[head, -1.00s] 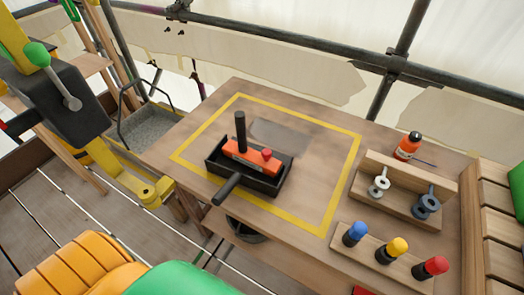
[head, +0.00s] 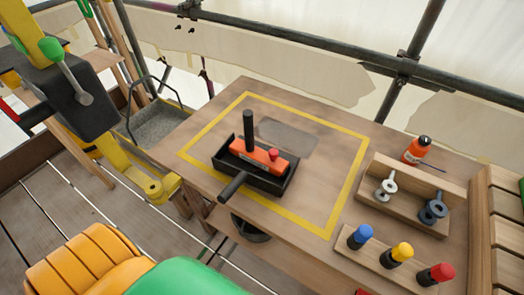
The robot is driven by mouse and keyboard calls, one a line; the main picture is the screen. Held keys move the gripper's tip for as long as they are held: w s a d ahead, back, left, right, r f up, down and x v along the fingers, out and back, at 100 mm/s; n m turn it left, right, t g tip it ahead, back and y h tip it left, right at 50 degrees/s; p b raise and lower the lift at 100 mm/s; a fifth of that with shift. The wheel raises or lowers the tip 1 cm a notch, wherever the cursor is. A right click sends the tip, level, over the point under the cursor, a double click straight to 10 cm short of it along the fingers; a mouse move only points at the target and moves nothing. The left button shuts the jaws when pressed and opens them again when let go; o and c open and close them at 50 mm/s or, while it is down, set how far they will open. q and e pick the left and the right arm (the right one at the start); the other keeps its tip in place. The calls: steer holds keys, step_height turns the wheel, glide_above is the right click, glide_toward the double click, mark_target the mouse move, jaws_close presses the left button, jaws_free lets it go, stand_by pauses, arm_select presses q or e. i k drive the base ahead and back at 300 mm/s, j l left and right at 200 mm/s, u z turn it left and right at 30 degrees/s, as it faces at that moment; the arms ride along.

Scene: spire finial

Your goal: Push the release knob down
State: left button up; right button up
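The block sits in a black open box (head: 228,165) on the wooden table. A black upright post (head: 249,130) rises at the block's left end, and a black handle (head: 233,186) sticks out from the box's front. I cannot tell for certain which knob is the release knob. A green-tipped lever (head: 66,70) is on a dark housing (head: 75,105) at the left. Neither gripper shows, and nothing touches the red knob.
A yellow outline (head: 345,185) frames the box on the table (head: 315,130). At right are a wooden rack (head: 420,175) with metal eye-shaped parts, an orange bottle (head: 417,150), and blue (head: 360,236), yellow (head: 402,252) and red (head: 437,274) topped pegs. A grey tray (head: 158,122) stands at left.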

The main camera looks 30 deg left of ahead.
mark_target(273, 153)
steer(key=j+z, duration=0.15)
steer(key=j, duration=0.2)
steer(key=k+j+z, duration=0.15)
steer(key=j, duration=0.2)
steer(key=j+z, duration=0.15)
steer(key=j, duration=0.2)
steer(key=k+j+z, duration=0.15)
steer(key=j, duration=0.2)
